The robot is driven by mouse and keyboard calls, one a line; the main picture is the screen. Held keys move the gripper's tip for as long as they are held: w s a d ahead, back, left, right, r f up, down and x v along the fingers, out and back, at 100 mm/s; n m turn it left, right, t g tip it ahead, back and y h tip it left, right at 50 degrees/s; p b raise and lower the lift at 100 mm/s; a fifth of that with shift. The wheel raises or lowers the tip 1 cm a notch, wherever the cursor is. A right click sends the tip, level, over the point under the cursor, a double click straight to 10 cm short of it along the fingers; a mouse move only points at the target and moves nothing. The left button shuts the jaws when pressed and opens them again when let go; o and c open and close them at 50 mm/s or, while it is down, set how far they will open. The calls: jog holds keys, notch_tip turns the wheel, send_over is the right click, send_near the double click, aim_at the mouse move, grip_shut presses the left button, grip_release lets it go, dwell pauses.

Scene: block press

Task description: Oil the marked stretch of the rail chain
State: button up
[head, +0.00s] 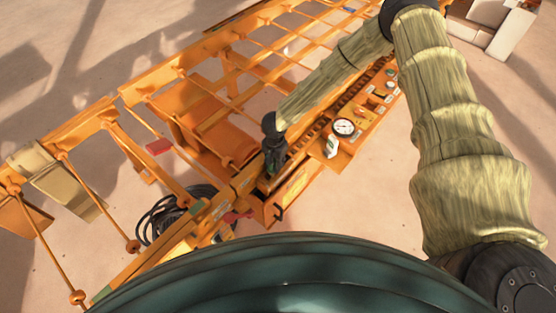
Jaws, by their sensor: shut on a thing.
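The rail chain (351,97) shows as a dark, toothed strip running diagonally along the orange machine, partly behind my arm. I cannot make out a marked stretch on it at this size. My gripper (272,168) points down at the near end of the chain's channel. It is shut on a small dark, greenish thing, mostly hidden by the fingers; I cannot tell what it is or whether it touches the chain.
A round gauge (344,127), a small white bottle-like thing (332,147) and several buttons sit on the orange panel right of the chain. Orange frame bars (150,120) stand to the left. A coiled black hose (160,214) lies below.

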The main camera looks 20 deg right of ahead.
jog(key=shift+s+a, duration=0.65)
jog(key=shift+a, duration=0.3)
jog(key=shift+s+a, duration=0.6)
jog(key=shift+a, duration=0.35)
jog(key=shift+a, duration=0.1)
jog(key=shift+s+a, duration=0.45)
jog(key=shift+a, duration=0.2)
jog(key=shift+s+a, duration=0.45)
jog(key=shift+a, duration=0.15)
jog(key=shift+r+p, duration=2.5)
jog(key=shift+r, duration=0.5)
jog(key=shift+r, duration=0.1)
jog(key=shift+r+p, duration=1.25)
jog(key=shift+r, duration=0.15)
